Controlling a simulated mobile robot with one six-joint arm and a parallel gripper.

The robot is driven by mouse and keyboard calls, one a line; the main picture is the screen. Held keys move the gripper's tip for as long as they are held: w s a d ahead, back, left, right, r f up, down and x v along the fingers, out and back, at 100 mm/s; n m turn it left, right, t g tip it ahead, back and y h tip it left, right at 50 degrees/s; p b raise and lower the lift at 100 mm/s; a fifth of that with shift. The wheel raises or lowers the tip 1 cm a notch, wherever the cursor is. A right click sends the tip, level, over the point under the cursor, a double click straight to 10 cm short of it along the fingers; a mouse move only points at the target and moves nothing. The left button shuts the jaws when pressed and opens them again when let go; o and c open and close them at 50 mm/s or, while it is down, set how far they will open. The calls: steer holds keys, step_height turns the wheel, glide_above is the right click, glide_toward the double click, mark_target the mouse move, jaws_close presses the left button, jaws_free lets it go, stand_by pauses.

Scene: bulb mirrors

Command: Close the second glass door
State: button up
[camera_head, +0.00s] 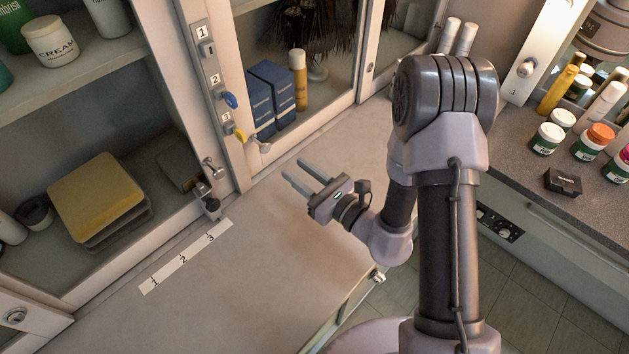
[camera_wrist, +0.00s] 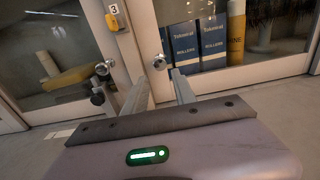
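A glass door with a pale frame (camera_head: 238,95) covers the middle cabinet, with a round metal knob (camera_head: 263,146) at its lower left. It looks flush or nearly so; I cannot tell whether it is fully shut. The knob also shows in the wrist view (camera_wrist: 159,62). To its left is another glass-fronted section with a metal knob (camera_head: 214,167) and a dark fitting below it. A further glass door (camera_head: 385,58) stands at the right. My gripper (camera_head: 299,178) is open and empty, its fingers apart above the counter, in front of the middle door and not touching it.
The counter (camera_head: 260,270) is mostly clear, with a strip numbered 1 to 3 (camera_head: 184,258). A post (camera_head: 207,80) carries numbered locks, with blue and yellow keys. Blue boxes (camera_head: 270,95) stand behind the middle glass. Jars and a mirror are at the right.

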steer(key=v, duration=0.5)
steer(key=shift+s+d, duration=0.15)
steer(key=s+a+r+n+g+y, duration=0.1)
steer(key=s+a+r+n+g, duration=0.3)
steer(key=s+r+n+g, duration=0.25)
steer(key=s+a+r+n+g+y, duration=0.1)
steer(key=s+a+r+n+g, duration=0.35)
steer(key=s+n+g, duration=0.3)
steer(key=s+d+n+t+h, duration=0.3)
steer(key=s+d+n+h, duration=0.3)
steer(key=d+n+h, duration=0.4)
steer(key=w+d+r+m+t+h, duration=0.1)
steer(key=w+d+r+t+h, duration=0.1)
steer(key=d+r+t, duration=0.2)
steer(key=d+r, duration=0.1)
steer(key=d, duration=0.2)
steer(key=shift+w+r+h, duration=0.15)
steer(key=shift+h, duration=0.25)
